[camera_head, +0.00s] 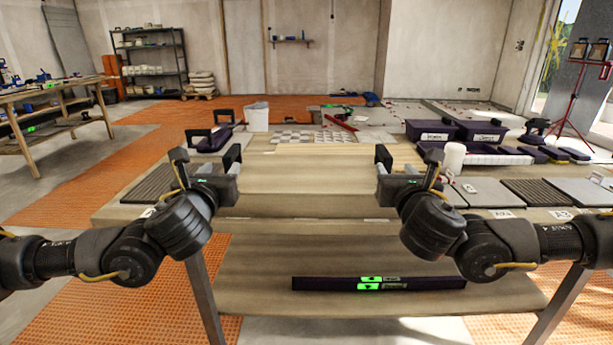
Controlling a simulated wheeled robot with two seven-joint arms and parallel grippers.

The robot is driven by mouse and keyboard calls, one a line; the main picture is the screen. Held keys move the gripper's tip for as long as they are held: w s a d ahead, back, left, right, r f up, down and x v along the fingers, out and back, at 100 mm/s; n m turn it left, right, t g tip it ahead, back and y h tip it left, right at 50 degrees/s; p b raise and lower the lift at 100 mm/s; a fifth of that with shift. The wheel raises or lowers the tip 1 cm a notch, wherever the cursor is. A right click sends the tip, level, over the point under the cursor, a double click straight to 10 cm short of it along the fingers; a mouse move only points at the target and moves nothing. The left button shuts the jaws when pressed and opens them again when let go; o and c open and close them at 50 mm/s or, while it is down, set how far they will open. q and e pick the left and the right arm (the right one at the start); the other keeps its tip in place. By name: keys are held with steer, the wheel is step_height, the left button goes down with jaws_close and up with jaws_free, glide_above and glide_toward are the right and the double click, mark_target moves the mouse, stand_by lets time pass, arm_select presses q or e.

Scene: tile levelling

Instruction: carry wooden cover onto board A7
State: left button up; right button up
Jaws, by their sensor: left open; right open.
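My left gripper (206,166) is open and empty above the left part of the wooden table (310,205). My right gripper (409,168) is open and empty above the table's right part. A dark ribbed board (150,184) lies at the table's left end, just left of my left gripper. A small label at its front is partly hidden by my arm, so I cannot read whether it says A7.
Grey and ribbed boards (491,192) with labels lie at the right. Dark bins (479,133) and a white cylinder (453,158) stand behind them. A white bucket (257,117) stands at the back left. A long dark level (378,284) lies on the lower shelf. The table middle is clear.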

mark_target(231, 151)
arm_select(q)
steer(key=shift+w, duration=0.45)
arm_select(e)
steer(key=shift+w+a, duration=0.3)
steer(key=shift+w, duration=0.2)
arm_select(q)
steer(key=shift+w, duration=4.75)
arm_select(e)
steer(key=shift+w+d, duration=0.2)
steer(key=shift+w, duration=2.2)
steer(key=shift+w+d, duration=0.15)
steer(key=shift+w, duration=2.2)
arm_select(q)
jaws_close()
arm_select(e)
jaws_close()
